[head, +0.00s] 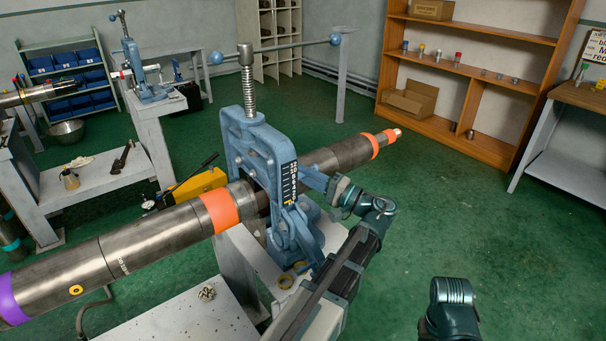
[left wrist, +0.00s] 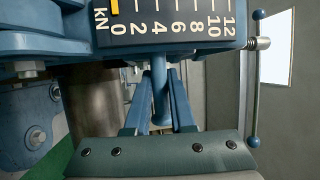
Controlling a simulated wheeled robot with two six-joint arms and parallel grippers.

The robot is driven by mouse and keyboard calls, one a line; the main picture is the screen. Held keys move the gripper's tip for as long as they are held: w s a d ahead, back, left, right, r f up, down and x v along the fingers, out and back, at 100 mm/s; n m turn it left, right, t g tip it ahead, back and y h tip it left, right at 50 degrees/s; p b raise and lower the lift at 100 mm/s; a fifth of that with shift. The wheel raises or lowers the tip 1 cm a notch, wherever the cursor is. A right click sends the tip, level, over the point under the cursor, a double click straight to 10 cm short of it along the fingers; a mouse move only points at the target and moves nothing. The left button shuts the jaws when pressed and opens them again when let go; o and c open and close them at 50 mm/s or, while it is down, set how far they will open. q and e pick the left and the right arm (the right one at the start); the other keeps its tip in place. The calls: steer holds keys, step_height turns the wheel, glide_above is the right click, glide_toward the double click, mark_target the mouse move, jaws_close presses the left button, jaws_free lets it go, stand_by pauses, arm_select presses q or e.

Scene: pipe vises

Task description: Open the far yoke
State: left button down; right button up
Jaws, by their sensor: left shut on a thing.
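A large blue pipe vise with an upright yoke (head: 237,130) stands at the middle of the head view. A thick grey pipe (head: 150,237) with orange bands passes through it. A screw (head: 247,90) with a ball-ended cross bar rises from the yoke's top. A black kN scale plate (head: 289,185) is on its side, also in the left wrist view (left wrist: 175,22). My left gripper (head: 316,182) is at this side. In the left wrist view its fingers (left wrist: 158,80) are shut on a blue post (left wrist: 160,98) below the plate. My right gripper is not in view.
A smaller blue vise (head: 132,60) stands on a grey bench at the back left. A yellow pump (head: 197,186) is behind the pipe. A wooden shelf (head: 485,75) stands at the back right. Green floor is clear right of the vise.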

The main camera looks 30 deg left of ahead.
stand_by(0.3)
arm_select(q)
steer(key=shift+a+r+p, duration=0.1)
steer(key=shift+r+p, duration=0.25)
steer(key=shift+p, duration=0.2)
steer(key=w+a+r+m+h+p, duration=0.1)
steer(key=w+a+r+h+p, duration=0.2)
steer(key=a+r+p, duration=0.55)
steer(key=w+a+r+m+h+p, duration=0.1)
steer(key=w+a+r+h+p, duration=0.2)
steer(key=p, duration=1.1)
steer(key=w+a+r+m+h+p, duration=0.1)
steer(key=a+p, duration=0.4)
steer(key=a, duration=0.5)
steer(key=w+a+r+g+h+p, duration=0.1)
steer(key=w+a+h+p, duration=0.3)
steer(key=a, duration=0.6)
steer(key=shift+w+a+m+g+p, duration=0.15)
steer(key=shift+w+m+g+p, duration=0.25)
steer(key=shift+w, duration=0.7)
